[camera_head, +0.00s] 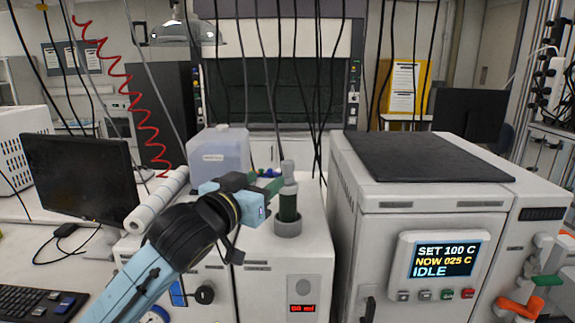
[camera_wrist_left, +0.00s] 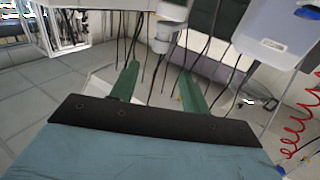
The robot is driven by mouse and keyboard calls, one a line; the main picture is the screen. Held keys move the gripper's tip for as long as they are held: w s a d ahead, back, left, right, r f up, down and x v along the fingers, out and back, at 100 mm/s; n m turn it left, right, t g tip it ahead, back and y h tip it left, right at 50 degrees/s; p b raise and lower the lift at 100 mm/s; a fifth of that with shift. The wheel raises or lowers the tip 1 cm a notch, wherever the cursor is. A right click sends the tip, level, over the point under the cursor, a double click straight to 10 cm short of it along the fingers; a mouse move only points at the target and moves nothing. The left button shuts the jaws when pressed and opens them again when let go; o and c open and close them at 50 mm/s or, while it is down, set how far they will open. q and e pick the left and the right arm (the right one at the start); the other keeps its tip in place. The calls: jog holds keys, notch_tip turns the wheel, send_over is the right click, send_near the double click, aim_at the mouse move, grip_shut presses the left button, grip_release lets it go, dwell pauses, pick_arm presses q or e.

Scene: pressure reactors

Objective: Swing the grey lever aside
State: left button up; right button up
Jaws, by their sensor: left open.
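My left gripper (camera_head: 268,186) has green fingers and is open at the grey-capped vessel (camera_head: 288,188) on the left machine. In the left wrist view the two fingers (camera_wrist_left: 158,88) stand apart with nothing held between them. A pale cylindrical part (camera_wrist_left: 166,32) shows beyond the fingertips. At the right machine's right side, a small grey handle-like part (camera_head: 535,263) shows above a green lever (camera_head: 548,280) and an orange lever (camera_head: 520,307). I cannot tell for certain that it is the grey lever. My left gripper is far left of it. My right gripper is out of view.
The right machine (camera_head: 420,215) has a display reading IDLE. A translucent box (camera_head: 219,152) stands behind my left gripper. A white roll (camera_head: 157,199) and a monitor (camera_head: 82,178) are at the left. Several dark cables hang behind, with a red coiled hose (camera_head: 130,98).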

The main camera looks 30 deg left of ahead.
aim_at(285, 167)
pick_arm(q)
jog(key=w+p, duration=0.2)
jog(key=w, duration=0.9)
jog(key=shift+w, duration=0.15)
jog(key=shift+c, duration=0.3)
grip_shut()
